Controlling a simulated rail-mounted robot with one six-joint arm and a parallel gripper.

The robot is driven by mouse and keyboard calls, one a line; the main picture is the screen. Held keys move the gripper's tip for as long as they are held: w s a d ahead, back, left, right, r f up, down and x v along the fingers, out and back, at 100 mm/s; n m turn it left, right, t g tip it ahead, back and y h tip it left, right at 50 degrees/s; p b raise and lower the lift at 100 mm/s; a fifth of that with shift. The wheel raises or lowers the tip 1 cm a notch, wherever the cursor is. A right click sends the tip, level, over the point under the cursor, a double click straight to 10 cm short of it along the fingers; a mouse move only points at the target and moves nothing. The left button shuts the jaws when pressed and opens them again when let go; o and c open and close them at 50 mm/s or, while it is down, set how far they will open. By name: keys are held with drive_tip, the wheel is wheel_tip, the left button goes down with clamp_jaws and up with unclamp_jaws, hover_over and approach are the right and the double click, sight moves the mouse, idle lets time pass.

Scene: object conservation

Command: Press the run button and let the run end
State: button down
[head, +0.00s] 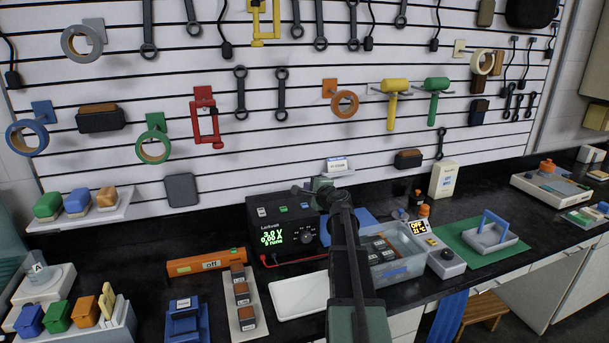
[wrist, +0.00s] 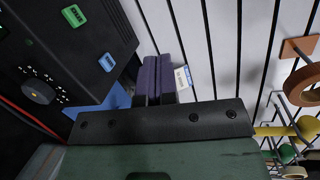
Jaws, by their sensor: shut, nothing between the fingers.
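My gripper (head: 318,186) is raised near the supply's upper right corner, apart from the buttons. Its dark purple fingers (wrist: 160,75) are together and empty.
A clear bin (head: 395,250) of dark blocks, a white tray (head: 300,295) and an orange bar marked off (head: 207,262) lie around the supply. A slatted wall (head: 220,60) with hanging tools is behind. A red lead (wrist: 30,120) runs from the supply's front.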

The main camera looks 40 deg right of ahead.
drive_tip(key=w+d+r+n+g+y+p, duration=0.2)
drive_tip(key=w+d+r+n+y+p, duration=0.1)
drive_tip(key=w+r+n+p, duration=0.4)
drive_tip(key=n+g+y, duration=0.2)
drive_tip(key=n+g, duration=0.3)
drive_tip(key=n, duration=0.4)
hover_over(306, 204)
wheel_tip(306, 204, down, 5)
drive_tip(key=shift+w+d+f, duration=0.1)
drive_tip(key=shift+f, duration=0.2)
wheel_tip(306, 204, down, 9)
drive_tip(key=b, duration=0.8)
drive_tip(key=shift+r+b, duration=0.15)
drive_tip(key=shift+b, duration=0.15)
drive_tip(key=shift+f+b, duration=0.45)
